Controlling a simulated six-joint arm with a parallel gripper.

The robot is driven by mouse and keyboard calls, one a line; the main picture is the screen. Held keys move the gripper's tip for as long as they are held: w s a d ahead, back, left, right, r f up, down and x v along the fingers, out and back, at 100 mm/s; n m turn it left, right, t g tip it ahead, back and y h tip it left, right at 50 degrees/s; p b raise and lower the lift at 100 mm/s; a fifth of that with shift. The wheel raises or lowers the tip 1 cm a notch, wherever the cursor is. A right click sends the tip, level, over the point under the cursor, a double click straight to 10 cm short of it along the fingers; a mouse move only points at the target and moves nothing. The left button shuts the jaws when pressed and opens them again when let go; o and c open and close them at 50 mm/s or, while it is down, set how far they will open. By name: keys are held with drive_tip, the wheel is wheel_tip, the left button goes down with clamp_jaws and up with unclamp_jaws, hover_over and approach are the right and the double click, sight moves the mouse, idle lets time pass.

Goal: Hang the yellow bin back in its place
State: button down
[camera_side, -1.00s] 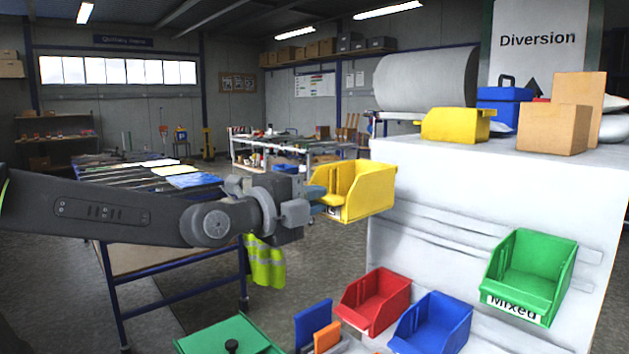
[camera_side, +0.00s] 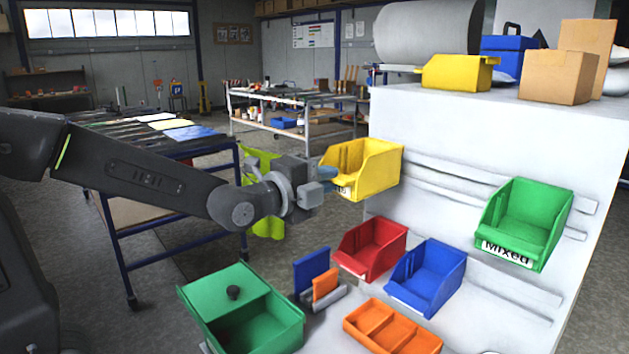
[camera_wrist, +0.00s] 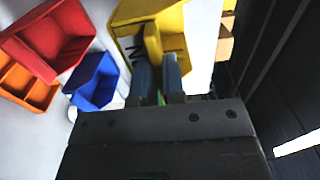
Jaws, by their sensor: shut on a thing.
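The yellow bin (camera_side: 366,170) is held in the air in front of the white panel, left of its upper rails, with its open front facing left. My gripper (camera_side: 326,183) is shut on its front part, near the label. In the wrist view my gripper's fingers (camera_wrist: 158,78) close on a part of the yellow bin (camera_wrist: 172,22). The white panel (camera_side: 420,130) has an upper pair of rails (camera_side: 440,178), and a green bin (camera_side: 530,220) labelled "Mixed" hangs at their right. Whether the held bin's back touches a rail cannot be told.
Another yellow bin (camera_side: 455,73) and cardboard boxes (camera_side: 555,77) stand on top.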

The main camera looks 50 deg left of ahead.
drive_tip(key=shift+w, duration=2.95)
drive_tip(key=shift+f, duration=1)
drive_tip(key=c, duration=1.1)
unclamp_jaws()
drive_tip(key=s+f+n+g, duration=0.2)
drive_tip(key=s+n+g, duration=0.2)
drive_tip(key=s, duration=0.5)
drive_tip(key=s+f+n+g, duration=0.3)
drive_tip(key=s+n+g, duration=0.1)
drive_tip(key=s+n, duration=0.4)
drive_tip(key=s+a+f+n+g, duration=0.1)
drive_tip(key=s+f+n+g, duration=0.2)
drive_tip(key=s, duration=0.9)
drive_tip(key=shift+f+n+g, duration=0.25)
drive_tip(key=shift+n+g, duration=0.45)
drive_tip(key=shift+n, duration=0.8)
